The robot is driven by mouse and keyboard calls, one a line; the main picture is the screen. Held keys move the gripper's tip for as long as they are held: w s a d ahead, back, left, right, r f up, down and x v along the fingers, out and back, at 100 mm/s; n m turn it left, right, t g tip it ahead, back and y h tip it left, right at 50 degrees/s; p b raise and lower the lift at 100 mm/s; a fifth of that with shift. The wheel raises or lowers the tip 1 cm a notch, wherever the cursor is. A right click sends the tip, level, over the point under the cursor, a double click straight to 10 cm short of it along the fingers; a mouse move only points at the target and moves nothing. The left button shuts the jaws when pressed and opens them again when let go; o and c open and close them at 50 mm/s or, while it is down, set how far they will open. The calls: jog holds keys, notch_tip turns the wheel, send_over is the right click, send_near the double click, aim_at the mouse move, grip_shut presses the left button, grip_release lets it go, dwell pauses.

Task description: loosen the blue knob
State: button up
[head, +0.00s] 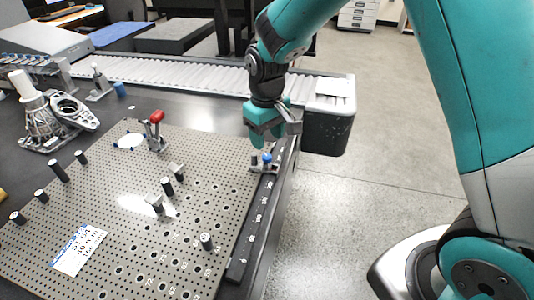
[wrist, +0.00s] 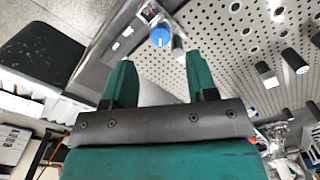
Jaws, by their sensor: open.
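The blue knob (head: 267,157) sits on a small metal fixture (head: 262,166) at the right edge of the perforated plate. In the wrist view the blue knob (wrist: 160,37) shows at the top, just beyond and between the fingertips. My gripper (head: 266,140) is above the knob in the head view. In the wrist view my gripper (wrist: 158,72) has its two green fingers apart with nothing between them. The knob appears apart from both fingers. A dark cylinder beside the knob (wrist: 178,48) also shows there.
Metal castings (head: 45,115) stand at the left. A roller conveyor (head: 160,75) runs behind, with a dark bin (head: 327,130) at its end. Open floor lies to the right.

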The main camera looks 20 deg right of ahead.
aim_at(267, 156)
notch_tip(267, 156, down, 6)
jog(key=shift+r, duration=0.15)
jog(key=c, duration=0.9)
